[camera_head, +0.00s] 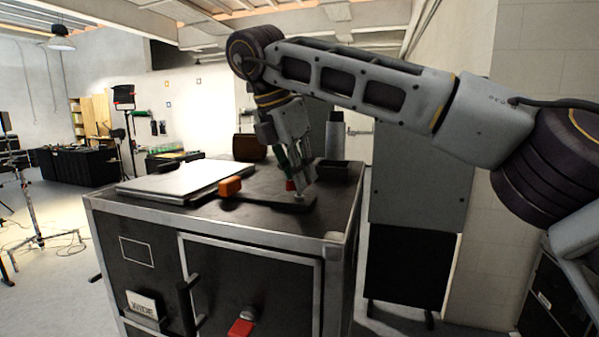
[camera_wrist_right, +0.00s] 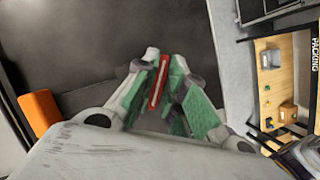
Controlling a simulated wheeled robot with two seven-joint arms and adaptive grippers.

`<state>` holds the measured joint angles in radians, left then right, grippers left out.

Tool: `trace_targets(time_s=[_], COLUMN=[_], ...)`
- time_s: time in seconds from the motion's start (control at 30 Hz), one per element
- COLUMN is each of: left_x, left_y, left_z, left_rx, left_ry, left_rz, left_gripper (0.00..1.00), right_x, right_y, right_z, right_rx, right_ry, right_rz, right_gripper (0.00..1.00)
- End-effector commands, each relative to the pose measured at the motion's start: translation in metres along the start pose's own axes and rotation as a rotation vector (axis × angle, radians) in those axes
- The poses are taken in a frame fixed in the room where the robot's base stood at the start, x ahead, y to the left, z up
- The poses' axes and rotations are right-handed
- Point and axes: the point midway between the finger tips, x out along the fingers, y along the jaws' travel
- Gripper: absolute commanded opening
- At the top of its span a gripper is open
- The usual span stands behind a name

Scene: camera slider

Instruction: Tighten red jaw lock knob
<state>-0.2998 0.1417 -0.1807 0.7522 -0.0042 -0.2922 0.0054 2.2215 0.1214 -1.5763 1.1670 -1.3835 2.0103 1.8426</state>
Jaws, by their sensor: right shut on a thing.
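The red jaw lock knob (camera_head: 290,185) shows as a small red piece at the right end of a flat dark bar (camera_head: 262,203) on top of the black case. My right gripper (camera_head: 294,176) reaches down onto it from above. In the right wrist view my right gripper (camera_wrist_right: 160,85) has its green-padded fingers on both sides of the narrow red knob (camera_wrist_right: 158,82), shut on it. The fingers hide much of the knob, and I cannot tell how tight it is. My left gripper is in neither view.
An orange block (camera_head: 229,186) stands at the bar's left end. A flat silver panel (camera_head: 172,181) lies on the case top (camera_head: 220,212) at the left. A grey cylinder (camera_head: 335,138) and a dark open box (camera_head: 341,172) stand behind the gripper. The front case top is clear.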

Motion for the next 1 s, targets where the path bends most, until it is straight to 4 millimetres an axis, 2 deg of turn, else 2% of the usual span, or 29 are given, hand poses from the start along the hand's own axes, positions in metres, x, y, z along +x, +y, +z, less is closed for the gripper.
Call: trace_targets(time_s=[0.27,0.3,0.43,0.8,1.0], left_x=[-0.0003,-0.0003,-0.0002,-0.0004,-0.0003], left_y=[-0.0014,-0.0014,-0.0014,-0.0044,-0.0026], left_z=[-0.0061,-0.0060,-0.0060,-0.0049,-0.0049], left_rx=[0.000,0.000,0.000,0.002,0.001], left_ry=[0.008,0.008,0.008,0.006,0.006], left_rz=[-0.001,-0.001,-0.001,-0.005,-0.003], left_gripper=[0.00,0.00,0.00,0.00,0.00], right_x=[-0.0014,-0.0014,-0.0010,-0.0008,-0.0069], right_y=[0.0000,0.0000,0.0000,0.0000,0.0000], right_z=[0.0017,0.0017,0.0012,0.0003,-0.0001], right_rx=[0.005,0.005,0.004,0.001,0.000], right_ry=[-0.001,-0.001,-0.001,-0.001,-0.002], right_rz=[0.004,0.004,0.003,0.001,0.001], right_gripper=[0.00,0.18,0.34,0.34,0.34])
